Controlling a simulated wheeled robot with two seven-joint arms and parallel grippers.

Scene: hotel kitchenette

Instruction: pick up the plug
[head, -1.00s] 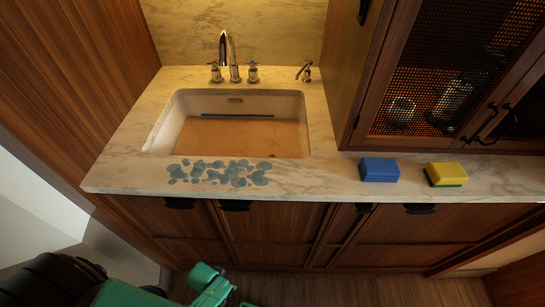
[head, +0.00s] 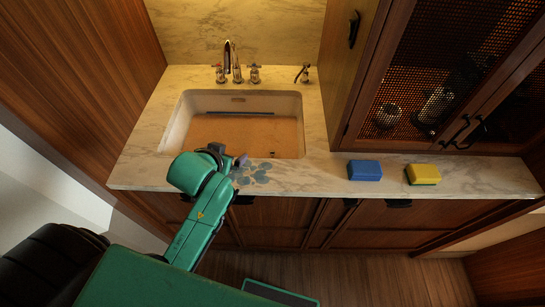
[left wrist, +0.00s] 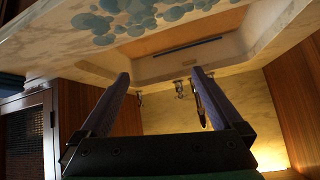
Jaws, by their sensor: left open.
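I cannot make out the plug for certain. A small dark spot (head: 272,154) sits low in the sink, near its front edge; it is too small to tell whether it is a plug or a drain. The sink (head: 180,125) is pale with a brownish floor. My left gripper (head: 240,160) is over the counter's front edge, by the sink's near rim. In the left wrist view its two fingers (left wrist: 162,82) are apart with nothing held between them. The sink (left wrist: 225,48) shows beyond them. My right gripper is not in view.
A blue sponge (head: 365,170) and a yellow sponge (head: 423,174) lie on the counter (head: 310,178) to the right. Blue-grey round patches (head: 262,172) mark the front counter. A faucet (head: 236,62) stands behind the sink. A mesh-door cabinet (head: 430,90) rises at right.

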